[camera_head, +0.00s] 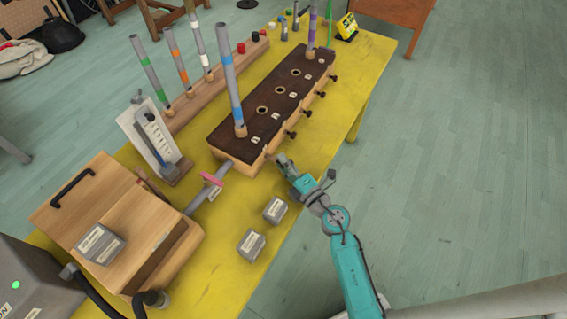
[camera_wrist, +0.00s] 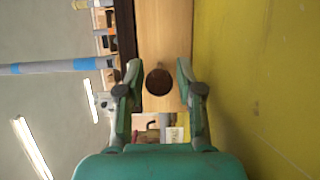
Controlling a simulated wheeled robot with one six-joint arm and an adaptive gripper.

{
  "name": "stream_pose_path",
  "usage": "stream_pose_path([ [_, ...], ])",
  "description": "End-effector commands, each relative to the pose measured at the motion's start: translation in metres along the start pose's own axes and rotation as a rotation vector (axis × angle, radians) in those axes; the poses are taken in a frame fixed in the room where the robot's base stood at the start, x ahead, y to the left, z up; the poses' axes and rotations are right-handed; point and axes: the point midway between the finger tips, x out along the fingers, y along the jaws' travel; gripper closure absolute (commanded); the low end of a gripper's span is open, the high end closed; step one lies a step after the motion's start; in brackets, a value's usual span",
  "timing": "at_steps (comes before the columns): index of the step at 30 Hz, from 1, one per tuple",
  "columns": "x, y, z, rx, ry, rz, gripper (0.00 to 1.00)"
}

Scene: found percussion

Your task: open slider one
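The wooden box (camera_head: 237,153) with a dark top stands on the yellow table. Several dark slider knobs stick out of its right side, one of them a middle knob (camera_head: 291,134). My gripper (camera_head: 280,160) is at the near end of that side. In the wrist view a round dark knob (camera_wrist: 158,82) shows end-on against the pale wood side (camera_wrist: 165,30). My open gripper (camera_wrist: 158,68) has one finger on each side of it, with a gap on both sides. Which slider number this is cannot be read. The knob is mostly hidden by my gripper in the head view.
A blue-banded pipe (camera_head: 233,85) stands upright at the box's near end. Two grey blocks, one of them here (camera_head: 275,210), lie on the yellow table (camera_head: 222,232) near my arm. A pink-handled valve (camera_head: 211,180) is to the left. Floor to the right is clear.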

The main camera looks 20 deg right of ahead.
Motion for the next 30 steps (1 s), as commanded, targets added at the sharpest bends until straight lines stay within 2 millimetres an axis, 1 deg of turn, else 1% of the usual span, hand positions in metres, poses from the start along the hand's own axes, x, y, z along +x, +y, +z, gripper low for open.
stream_pose_path([
  [5,-0.002,0.000,0.000,0.000,0.000,0.000,0.64],
  [8,-0.009,0.000,0.000,0.001,-0.001,0.000,0.64],
  [11,-0.023,-0.001,0.000,0.001,-0.002,-0.001,0.64],
  [18,-0.072,-0.001,0.001,0.002,-0.005,-0.002,0.64],
  [22,-0.095,-0.001,0.001,0.002,-0.003,-0.002,0.64],
  [27,-0.113,-0.001,0.001,0.001,-0.003,-0.001,0.64],
  [30,-0.118,0.000,0.000,0.000,-0.001,-0.001,0.64],
])
